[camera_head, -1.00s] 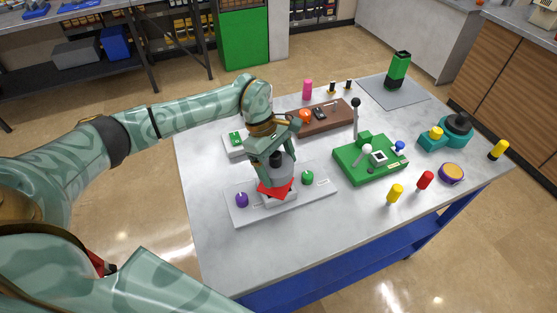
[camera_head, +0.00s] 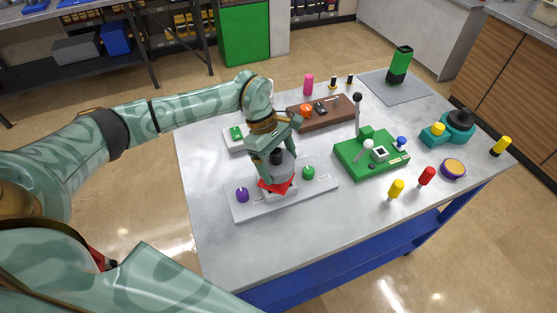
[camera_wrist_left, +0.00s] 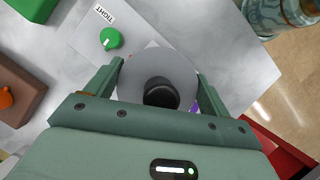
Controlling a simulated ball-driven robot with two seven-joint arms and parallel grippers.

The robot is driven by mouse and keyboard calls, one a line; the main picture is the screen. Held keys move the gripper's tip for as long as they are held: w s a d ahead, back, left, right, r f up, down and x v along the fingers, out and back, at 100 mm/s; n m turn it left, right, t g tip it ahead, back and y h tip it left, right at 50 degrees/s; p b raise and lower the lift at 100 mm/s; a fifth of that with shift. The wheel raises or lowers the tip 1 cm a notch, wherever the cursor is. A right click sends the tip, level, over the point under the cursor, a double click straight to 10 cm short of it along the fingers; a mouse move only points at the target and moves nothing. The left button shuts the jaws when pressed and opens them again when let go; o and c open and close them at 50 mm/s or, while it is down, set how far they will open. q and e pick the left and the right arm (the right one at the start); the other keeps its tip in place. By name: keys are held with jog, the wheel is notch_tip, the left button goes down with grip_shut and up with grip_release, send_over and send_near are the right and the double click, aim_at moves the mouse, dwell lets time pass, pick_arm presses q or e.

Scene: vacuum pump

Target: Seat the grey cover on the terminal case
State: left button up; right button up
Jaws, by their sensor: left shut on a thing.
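My left gripper (camera_head: 277,173) is shut on the grey cover (camera_head: 283,170), a round grey piece with a black knob on top. In the left wrist view the fingers (camera_wrist_left: 160,85) hold the cover (camera_wrist_left: 150,66) from both sides. The cover is over the middle of a light grey board (camera_head: 243,209), between a purple knob and a green knob. A red piece (camera_head: 272,186) shows just under the cover, above a pale block, apparently the terminal case (camera_head: 283,194). The gripper and cover hide most of the case; I cannot tell whether they touch. My right gripper is not in view.
The purple knob (camera_head: 242,195) and green knob (camera_head: 308,172) flank the cover closely. A green fixture (camera_head: 371,163) with levers stands to the right, a brown board (camera_head: 330,118) behind. The table's front left (camera_head: 225,255) is clear.

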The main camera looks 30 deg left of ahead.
pick_arm(q)
jog(key=shift+f, duration=0.3)
dwell(0.4)
jog(key=shift+f+b, duration=0.7)
jog(key=shift+f, duration=0.05)
jog(key=shift+f, duration=0.3)
jog(key=shift+f+b, duration=0.3)
jog(key=shift+b, duration=0.15)
jog(key=shift+f, duration=0.25)
dwell(0.5)
jog(key=o, duration=1)
jog(key=shift+c, duration=0.2)
